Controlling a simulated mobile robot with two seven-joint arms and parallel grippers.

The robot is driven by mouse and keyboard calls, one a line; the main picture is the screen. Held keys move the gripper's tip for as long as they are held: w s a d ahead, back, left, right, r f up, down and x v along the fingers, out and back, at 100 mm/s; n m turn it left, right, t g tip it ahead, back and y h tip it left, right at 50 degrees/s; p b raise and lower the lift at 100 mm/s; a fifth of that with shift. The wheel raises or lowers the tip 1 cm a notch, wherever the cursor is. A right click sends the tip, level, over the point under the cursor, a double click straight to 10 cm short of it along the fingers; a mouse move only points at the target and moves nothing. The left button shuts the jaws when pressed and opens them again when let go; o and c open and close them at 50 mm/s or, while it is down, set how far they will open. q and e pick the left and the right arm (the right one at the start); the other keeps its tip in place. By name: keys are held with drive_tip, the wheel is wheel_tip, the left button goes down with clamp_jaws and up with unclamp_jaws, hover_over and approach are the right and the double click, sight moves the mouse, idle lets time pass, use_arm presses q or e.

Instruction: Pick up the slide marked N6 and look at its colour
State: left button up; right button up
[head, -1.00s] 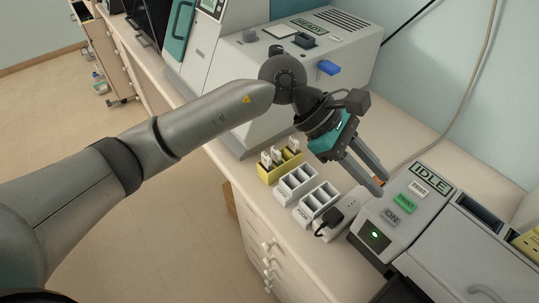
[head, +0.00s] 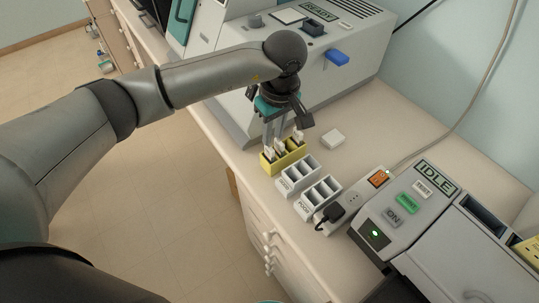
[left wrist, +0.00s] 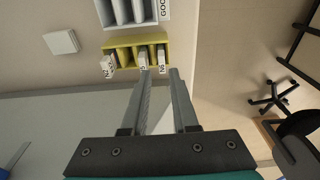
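A yellow rack (head: 291,162) on the bench holds white-labelled slides upright; it also shows in the left wrist view (left wrist: 122,42). In that view, the slide marked N6 (left wrist: 161,58) is the rightmost one. A slide whose label seems to end in 5 (left wrist: 143,58) stands beside it, and another (left wrist: 108,65) stands at the left. My left gripper (head: 273,139) points down above the rack. In the left wrist view its fingers (left wrist: 160,74) are apart, with N6 showing between their tips and nothing visibly gripped. The slide glass colour cannot be made out.
Two white racks (head: 298,177) (head: 318,196) stand beside the yellow one; the nearer to it reads GOOD in part. A small white block (head: 333,137) lies behind. A machine reading READY (head: 318,40) is close behind the arm; one reading IDLE (head: 433,178) stands at right.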

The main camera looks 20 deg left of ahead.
sight(270, 147)
use_arm(q)
drive_tip(key=shift+w+a+f+p, duration=0.1)
drive_tip(key=shift+a+f+p, duration=0.15)
drive_tip(key=shift+f, duration=1.4)
drive_tip(key=shift+w+a+f+p, duration=0.1)
drive_tip(key=shift+a+f, duration=0.1)
drive_tip(key=shift+f, duration=1.4)
clamp_jaws()
